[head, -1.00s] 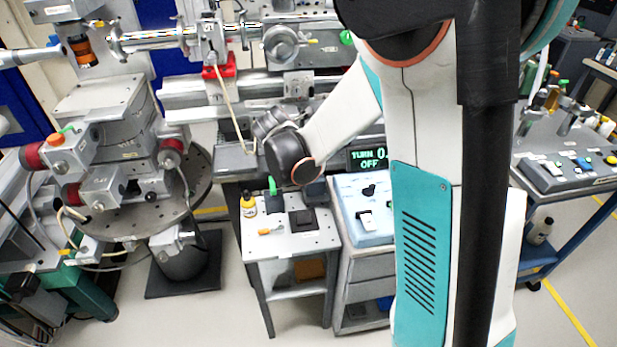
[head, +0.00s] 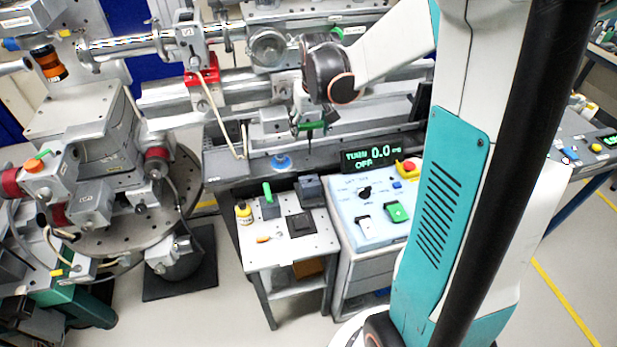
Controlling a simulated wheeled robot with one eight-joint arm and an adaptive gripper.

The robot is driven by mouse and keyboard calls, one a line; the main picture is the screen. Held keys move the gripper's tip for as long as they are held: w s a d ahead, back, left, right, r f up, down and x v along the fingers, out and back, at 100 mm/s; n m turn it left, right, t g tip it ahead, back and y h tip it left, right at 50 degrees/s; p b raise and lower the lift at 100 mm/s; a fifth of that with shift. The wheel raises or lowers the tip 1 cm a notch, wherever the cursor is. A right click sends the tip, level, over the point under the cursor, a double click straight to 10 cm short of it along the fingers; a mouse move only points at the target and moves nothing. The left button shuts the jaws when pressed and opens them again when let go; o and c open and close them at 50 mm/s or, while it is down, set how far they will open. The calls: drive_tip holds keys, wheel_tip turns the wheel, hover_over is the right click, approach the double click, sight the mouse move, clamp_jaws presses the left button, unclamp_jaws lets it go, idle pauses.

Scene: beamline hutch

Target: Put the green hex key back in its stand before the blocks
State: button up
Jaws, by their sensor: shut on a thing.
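My gripper (head: 310,127) is shut on a small green piece (head: 318,126) above the grey rail bench at upper middle. The piece is too small to tell whether it is a hex key. A green upright piece (head: 267,188) stands in a dark block (head: 269,207) on the small white-topped cart (head: 262,258), below and left of my gripper. It looks like a green hex key in a stand, but I cannot be sure. A dark block (head: 309,189) is at the cart's back right and a black square piece (head: 300,224) lies in front of it.
A yellow bottle (head: 244,212) and an orange-tipped item (head: 263,239) are on the cart's left. A control box (head: 380,235) with switches and a red button stands right of it. A display (head: 370,157) reads "TURN 0.0 OFF". A round stage (head: 165,215) stands left.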

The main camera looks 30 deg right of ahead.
wheel_tip(320, 180, down, 17)
drive_tip(key=b, duration=0.5)
drive_tip(key=shift+f+b, duration=0.1)
drive_tip(key=shift+b, duration=0.2)
drive_tip(key=shift+f, duration=0.15)
drive_tip(key=o, duration=1.2)
drive_tip(key=shift+r, duration=0.4)
drive_tip(key=p+v, duration=0.4)
drive_tip(key=v, duration=0.7)
drive_tip(key=shift+r, duration=0.3)
